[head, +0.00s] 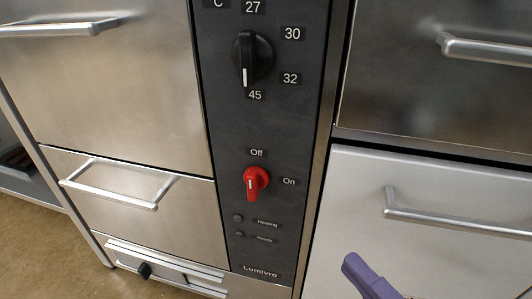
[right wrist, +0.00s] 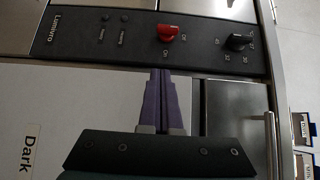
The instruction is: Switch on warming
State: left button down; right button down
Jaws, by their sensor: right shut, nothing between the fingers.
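The dark control panel (head: 270,130) carries a red switch knob (head: 256,182) between an Off label above it and an On label to its right. The knob's handle stands roughly upright, in line with Off. The red knob also shows in the right wrist view (right wrist: 172,33). My right gripper (head: 352,262), with purple fingers, is below and right of the knob in the head view, apart from it. In the right wrist view its fingers (right wrist: 160,74) are shut, empty and directed towards the panel. Two small lamps (head: 238,218), Heating and Ready, look dark. My left gripper is not in view.
A black temperature knob (head: 251,58) above has its white mark pointing down towards 45. Steel drawers with bar handles (head: 110,190) flank the panel; another handle (head: 450,222) projects on the right, near my right gripper. A drawer label (right wrist: 27,152) reads Dark.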

jog(key=b, duration=0.3)
send_near(259, 190)
jog(key=w+d, duration=0.1)
jog(key=w, duration=0.3)
jog(key=a, duration=0.1)
jog(key=w+a+b, duration=0.1)
jog(key=shift+a+f, duration=0.1)
jog(key=shift+a, duration=0.25)
jog(key=shift+w+a+b, duration=0.15)
jog(key=shift+a+b, duration=0.2)
jog(key=shift+a, duration=0.1)
